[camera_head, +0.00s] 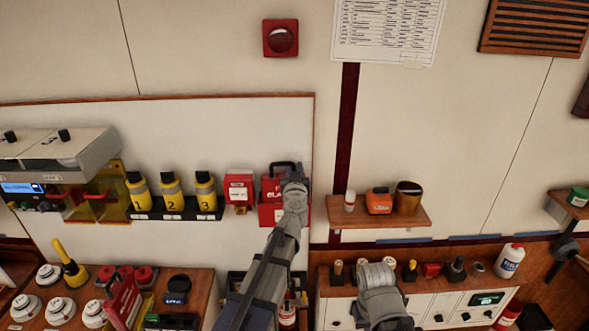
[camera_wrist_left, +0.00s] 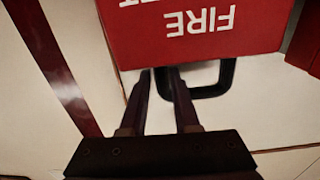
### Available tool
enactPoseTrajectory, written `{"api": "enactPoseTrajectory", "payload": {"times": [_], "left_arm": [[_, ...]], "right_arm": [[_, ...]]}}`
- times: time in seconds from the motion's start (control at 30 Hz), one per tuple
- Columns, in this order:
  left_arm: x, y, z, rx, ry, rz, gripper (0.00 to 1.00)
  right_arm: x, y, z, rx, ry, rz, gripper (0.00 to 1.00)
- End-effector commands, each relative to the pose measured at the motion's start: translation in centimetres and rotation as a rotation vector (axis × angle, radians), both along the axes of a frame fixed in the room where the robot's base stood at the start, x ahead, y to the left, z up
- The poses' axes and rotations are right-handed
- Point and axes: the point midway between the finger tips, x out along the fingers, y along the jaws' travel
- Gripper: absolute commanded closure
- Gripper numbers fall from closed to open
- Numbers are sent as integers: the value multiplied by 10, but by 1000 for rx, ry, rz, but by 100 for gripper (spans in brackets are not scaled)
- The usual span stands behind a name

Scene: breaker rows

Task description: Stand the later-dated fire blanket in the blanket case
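A red case lettered "FIRE BLA…" (camera_head: 268,214) is on the wall panel, partly hidden behind my left arm. A black handle loop rises above it. The left wrist view shows the case with inverted "FIRE" lettering (camera_wrist_left: 205,45) and the black handle (camera_wrist_left: 212,92). My left gripper (camera_head: 294,184) is at the case's upper right. Its fingers (camera_wrist_left: 161,72) are apart, beside the handle; contact is unclear. A smaller red box with a white label (camera_head: 239,188) is just left of the case. Another red labelled pack (camera_head: 122,302) leans on the lower-left counter. No date is readable. My right gripper (camera_head: 378,272) is over the right counter, its fingers hidden.
Several numbered yellow cylinders (camera_head: 171,192) stand on a black rack left of the boxes. A wooden shelf (camera_head: 335,217) right of the case carries an orange item and a brown cup. White round detectors (camera_head: 60,310) crowd the lower-left counter.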

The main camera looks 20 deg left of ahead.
Motion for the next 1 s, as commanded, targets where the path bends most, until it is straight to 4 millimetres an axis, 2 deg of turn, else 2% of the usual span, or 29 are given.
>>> {"api": "enactPoseTrajectory", "payload": {"times": [0.03,0.17,0.47,0.7,1.0], "left_arm": [[0,0,0,2,1,0,64],[0,0,0,2,1,0,51],[0,0,2,2,1,0,51],[0,0,17,2,1,0,51],[-61,-17,13,3,0,-2,51]], "right_arm": [[0,0,0,0,0,0,100],[0,0,0,0,0,0,100],[0,0,2,0,0,0,100],[0,0,17,0,1,1,100],[0,0,12,0,1,1,100]]}}
